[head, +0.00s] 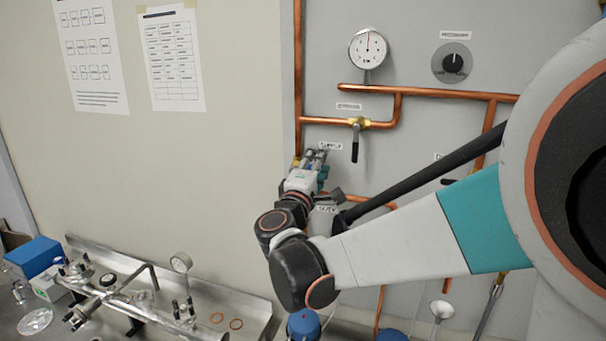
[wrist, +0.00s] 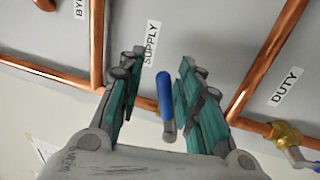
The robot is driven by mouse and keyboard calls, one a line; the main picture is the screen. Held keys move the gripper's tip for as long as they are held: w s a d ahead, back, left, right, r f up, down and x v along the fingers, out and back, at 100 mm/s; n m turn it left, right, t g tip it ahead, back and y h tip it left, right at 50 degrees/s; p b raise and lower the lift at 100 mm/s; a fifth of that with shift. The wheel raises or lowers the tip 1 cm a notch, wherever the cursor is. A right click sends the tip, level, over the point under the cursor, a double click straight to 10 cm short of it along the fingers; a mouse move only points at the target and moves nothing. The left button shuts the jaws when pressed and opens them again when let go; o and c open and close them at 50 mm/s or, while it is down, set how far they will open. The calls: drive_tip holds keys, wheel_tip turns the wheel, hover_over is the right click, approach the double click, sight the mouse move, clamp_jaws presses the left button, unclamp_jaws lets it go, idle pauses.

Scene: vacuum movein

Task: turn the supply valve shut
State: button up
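The supply valve's blue handle (wrist: 165,95) shows in the wrist view beside the SUPPLY label (wrist: 151,43), with a grey metal stem at its lower end. My gripper (wrist: 161,62) is open, one teal-padded finger on each side of the handle, with a visible gap on both sides. Whether the handle is fully within fingertip depth cannot be told. In the head view my gripper (head: 317,158) is up at the panel just below the supply label (head: 330,146); it hides the valve handle there.
Copper pipes (wrist: 262,65) run along both sides of the fingers. A brass valve (wrist: 287,135) sits at the right near the DUTY label (wrist: 285,87). Above my gripper are a black-handled valve (head: 356,140) and a gauge (head: 368,48). A metal tray (head: 215,290) with fittings stands lower left.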

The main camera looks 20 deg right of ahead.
wheel_tip(320, 180, up, 7)
drive_tip(key=shift+s+r, duration=0.1)
drive_tip(key=shift+c, duration=0.6)
